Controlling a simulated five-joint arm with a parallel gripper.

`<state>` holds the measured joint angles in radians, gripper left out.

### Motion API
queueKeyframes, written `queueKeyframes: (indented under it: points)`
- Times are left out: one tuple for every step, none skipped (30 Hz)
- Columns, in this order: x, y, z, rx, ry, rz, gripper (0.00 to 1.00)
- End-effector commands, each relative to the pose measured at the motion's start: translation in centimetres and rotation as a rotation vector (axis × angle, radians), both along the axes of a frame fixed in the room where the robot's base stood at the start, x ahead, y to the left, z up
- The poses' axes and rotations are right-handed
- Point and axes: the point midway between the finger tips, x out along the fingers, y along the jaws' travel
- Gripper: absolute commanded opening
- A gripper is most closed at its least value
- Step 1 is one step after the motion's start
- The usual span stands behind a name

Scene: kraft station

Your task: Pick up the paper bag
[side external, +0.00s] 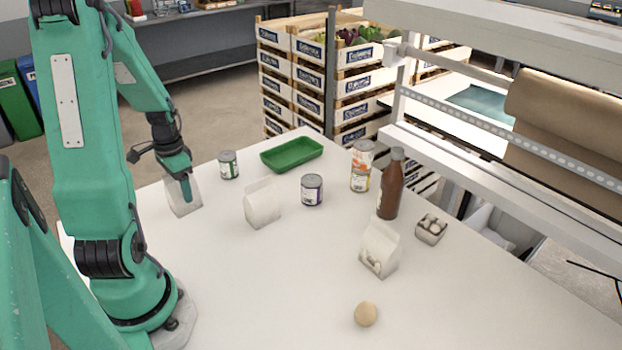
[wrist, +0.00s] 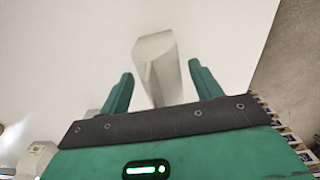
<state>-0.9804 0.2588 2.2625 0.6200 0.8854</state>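A white paper bag (side external: 181,201) stands at the left of the white table, partly hidden by my gripper (side external: 187,188). In the wrist view the pale bag (wrist: 158,72) lies between the two green fingers of my gripper (wrist: 160,78). The fingers are apart, with a narrow gap showing on each side of the bag. A second white bag (side external: 262,204) stands to its right, and a third white bag with a printed or windowed front (side external: 380,250) stands further right and nearer.
The near middle is mostly clear.

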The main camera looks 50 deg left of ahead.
Motion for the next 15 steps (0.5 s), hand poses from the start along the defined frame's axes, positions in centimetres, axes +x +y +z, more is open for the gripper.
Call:
queueKeyframes:
  points:
    - [0.00, 0.00, 0.01, 0.000, 0.000, 0.000, 0.53]
    - [0.00, 0.00, 0.01, 0.000, 0.000, 0.000, 0.47]
    - [0.00, 0.00, 0.01, 0.000, 0.000, 0.000, 0.40]
    - [0.00, 0.00, 0.01, 0.000, 0.000, 0.000, 0.34]
    - [0.00, 0.00, 0.01, 0.000, 0.000, 0.000, 0.28]
    - [0.00, 0.00, 0.01, 0.000, 0.000, 0.000, 0.20]
    - [0.00, 0.00, 0.01, 0.000, 0.000, 0.000, 0.14]
    - [0.02, 0.03, 0.04, 0.001, -0.001, 0.000, 0.14]
    - [0.02, 0.03, 0.04, 0.001, -0.001, 0.000, 0.14]
    - [0.02, 0.03, 0.04, 0.001, -0.001, 0.000, 0.14]
    - [0.02, 0.03, 0.04, 0.001, -0.001, 0.000, 0.14]
    - [0.02, 0.03, 0.04, 0.001, -0.001, 0.000, 0.14]
    - [0.02, 0.03, 0.04, 0.001, -0.001, 0.000, 0.14]
    - [0.02, 0.03, 0.05, 0.001, -0.001, 0.000, 0.14]
    - [0.03, 0.03, 0.09, 0.001, -0.001, 0.000, 0.14]
